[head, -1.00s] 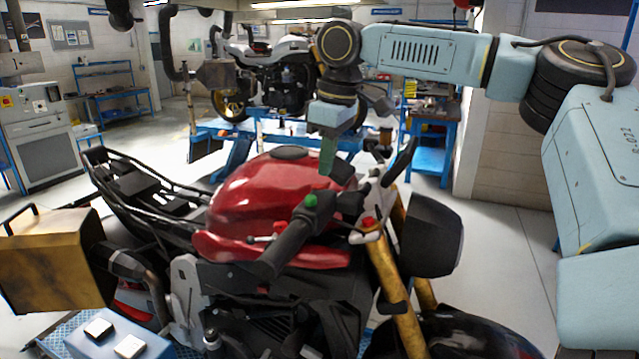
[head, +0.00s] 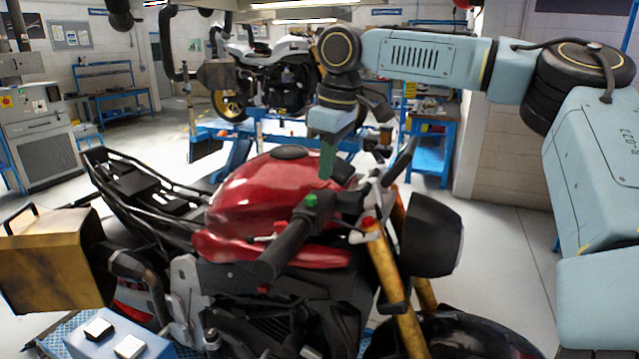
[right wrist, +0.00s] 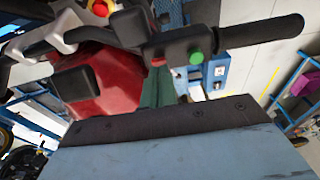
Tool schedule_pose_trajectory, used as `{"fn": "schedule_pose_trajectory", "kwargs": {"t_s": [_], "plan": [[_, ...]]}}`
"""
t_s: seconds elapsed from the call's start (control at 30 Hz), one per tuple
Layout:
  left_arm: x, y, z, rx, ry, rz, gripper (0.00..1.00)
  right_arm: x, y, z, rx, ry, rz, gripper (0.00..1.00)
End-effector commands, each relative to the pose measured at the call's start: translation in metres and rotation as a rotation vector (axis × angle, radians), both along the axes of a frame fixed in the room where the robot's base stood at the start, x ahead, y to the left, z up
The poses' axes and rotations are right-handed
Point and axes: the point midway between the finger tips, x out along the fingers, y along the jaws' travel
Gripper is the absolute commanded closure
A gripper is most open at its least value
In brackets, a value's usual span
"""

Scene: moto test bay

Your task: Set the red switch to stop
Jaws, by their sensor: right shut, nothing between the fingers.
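The red switch (right wrist: 158,62) shows in the right wrist view as a small red piece on the black handlebar switch housing (right wrist: 178,48), beside a green button (right wrist: 196,57). In the head view I see the green button (head: 311,200), but I cannot make out the red switch. My right gripper (head: 326,174) points down just above the housing, with its green fingers shut and empty. In the right wrist view the fingertips (right wrist: 158,84) appear just below the red switch; I cannot tell whether they touch it. My left gripper is not in view.
The red fuel tank (head: 262,190) is close beside the gripper. A separate red button (head: 368,223) sits near the fork; it shows with a yellow ring in the right wrist view (right wrist: 100,8). The black grip (head: 284,250) reaches toward the front. A blue box (head: 118,338) stands at lower left.

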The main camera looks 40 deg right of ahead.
Motion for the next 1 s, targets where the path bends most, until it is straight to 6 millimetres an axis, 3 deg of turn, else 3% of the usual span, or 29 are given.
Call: {"fn": "schedule_pose_trajectory", "kwargs": {"t_s": [0.73,1.0], "plan": [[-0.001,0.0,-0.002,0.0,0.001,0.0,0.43,0.0,0.0,-0.012,0.001,0.0,0.0,1.0],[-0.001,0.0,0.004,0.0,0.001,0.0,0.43,0.0,0.0,0.004,-0.001,-0.002,0.001,1.0]]}}
